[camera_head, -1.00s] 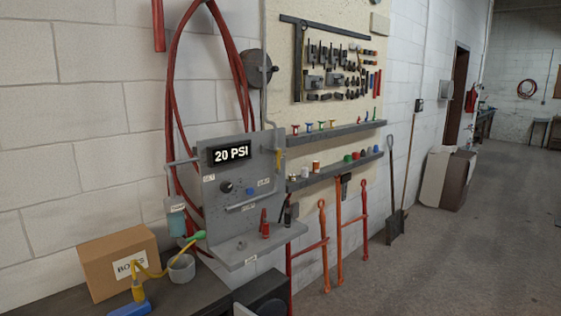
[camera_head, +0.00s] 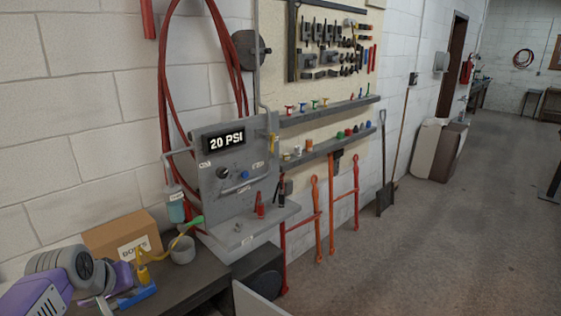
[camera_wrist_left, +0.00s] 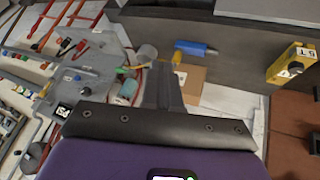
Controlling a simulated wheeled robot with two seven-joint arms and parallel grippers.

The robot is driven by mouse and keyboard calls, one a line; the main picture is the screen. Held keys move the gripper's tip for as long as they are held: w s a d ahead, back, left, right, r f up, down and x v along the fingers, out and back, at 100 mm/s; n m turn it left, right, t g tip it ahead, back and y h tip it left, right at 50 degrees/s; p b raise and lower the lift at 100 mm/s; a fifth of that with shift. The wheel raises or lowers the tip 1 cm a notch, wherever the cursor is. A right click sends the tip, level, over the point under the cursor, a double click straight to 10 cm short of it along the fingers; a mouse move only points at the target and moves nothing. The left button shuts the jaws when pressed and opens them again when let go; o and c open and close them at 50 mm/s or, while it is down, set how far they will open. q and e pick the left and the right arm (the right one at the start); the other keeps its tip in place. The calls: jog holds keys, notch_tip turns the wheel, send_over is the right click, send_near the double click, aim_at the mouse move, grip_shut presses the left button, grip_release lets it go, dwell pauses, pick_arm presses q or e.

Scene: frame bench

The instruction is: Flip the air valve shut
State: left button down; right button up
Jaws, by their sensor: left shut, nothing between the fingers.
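A grey air panel (camera_head: 238,185) with a "20 PSI" display (camera_head: 224,140) stands against the wall at the back of the bench. A small yellow lever (camera_head: 273,142), which looks like the air valve, sits at the panel's upper right edge. Its exact position, open or shut, is too small to tell. The panel also shows tilted at the left of the left wrist view (camera_wrist_left: 92,75). My left gripper (camera_head: 106,302) is low at the left, near the bench front, well apart from the panel. Its fingers (camera_wrist_left: 163,85) are shut and empty. My right gripper is out of view.
A cardboard box (camera_head: 118,233), a grey cup (camera_head: 183,250) and a blue-and-yellow tool (camera_head: 138,296) sit on the dark bench (camera_head: 205,282), near my left gripper. Red hoses (camera_head: 165,90) hang behind the panel. Shelves (camera_head: 330,147) and long-handled tools are to the right.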

pick_arm(q)
jog(key=s+d+r+g+y+p, duration=0.1)
jog(key=s+d+r+y+p, duration=0.2)
jog(key=r, duration=0.8)
jog(key=s+d+r+g+y+p, duration=0.1)
jog(key=d+r+g+y, duration=0.2)
jog(key=d, duration=0.9)
jog(key=shift+s+r+g+y+p, duration=0.2)
jog(key=shift+r+g+y+p, duration=0.15)
jog(key=shift+r+y, duration=0.2)
jog(key=shift+d, duration=0.15)
